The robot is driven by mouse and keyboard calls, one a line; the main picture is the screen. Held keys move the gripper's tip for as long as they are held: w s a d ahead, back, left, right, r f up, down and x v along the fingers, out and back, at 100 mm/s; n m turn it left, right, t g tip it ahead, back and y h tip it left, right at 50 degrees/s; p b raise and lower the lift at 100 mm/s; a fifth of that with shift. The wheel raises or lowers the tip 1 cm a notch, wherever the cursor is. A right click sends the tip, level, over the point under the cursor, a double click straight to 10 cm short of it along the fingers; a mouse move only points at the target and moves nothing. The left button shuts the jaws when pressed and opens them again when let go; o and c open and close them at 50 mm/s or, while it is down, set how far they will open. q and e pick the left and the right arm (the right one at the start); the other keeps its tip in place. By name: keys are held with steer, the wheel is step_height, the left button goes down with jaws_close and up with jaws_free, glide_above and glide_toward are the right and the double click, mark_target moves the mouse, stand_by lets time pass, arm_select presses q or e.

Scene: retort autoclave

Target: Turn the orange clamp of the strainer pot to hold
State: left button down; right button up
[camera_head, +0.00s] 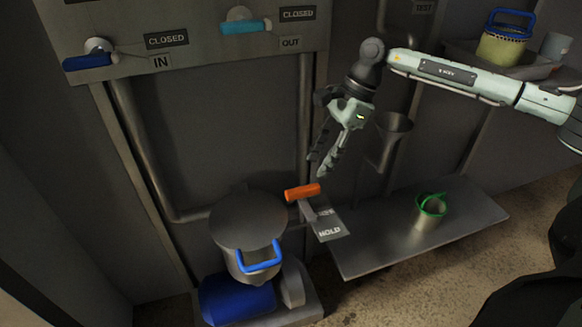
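The strainer pot (248,222) is a grey metal cylinder with a wide round lid and a blue handle, low in the middle left. The orange clamp handle (302,192) sits on a grey lever just right of the lid. Below the lever is a plate (330,229) marked HOLD; another word on it is partly covered. My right gripper (318,168) points down above and slightly right of the orange handle, apart from it. Its two fingers look parted, with nothing between them. My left gripper is not in view.
A metal shelf (375,252) right of the pot carries a can with a green rim (432,211). A funnel (393,123) hangs on a pipe behind my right gripper. Two valve levers, blue (87,62) and light blue (243,27), are on the panel above. A blue motor-like body (237,300) lies below the pot.

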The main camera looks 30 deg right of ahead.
mark_target(305, 188)
steer(key=shift+w+d+f, duration=0.1)
steer(key=shift+w+d, duration=0.1)
steer(key=shift+w, duration=0.1)
steer(key=shift+w+a+f, duration=0.1)
steer(key=shift+f, duration=0.15)
steer(key=x, duration=0.7)
steer(key=shift+s, duration=0.25)
steer(key=shift+a, duration=0.1)
jaws_close()
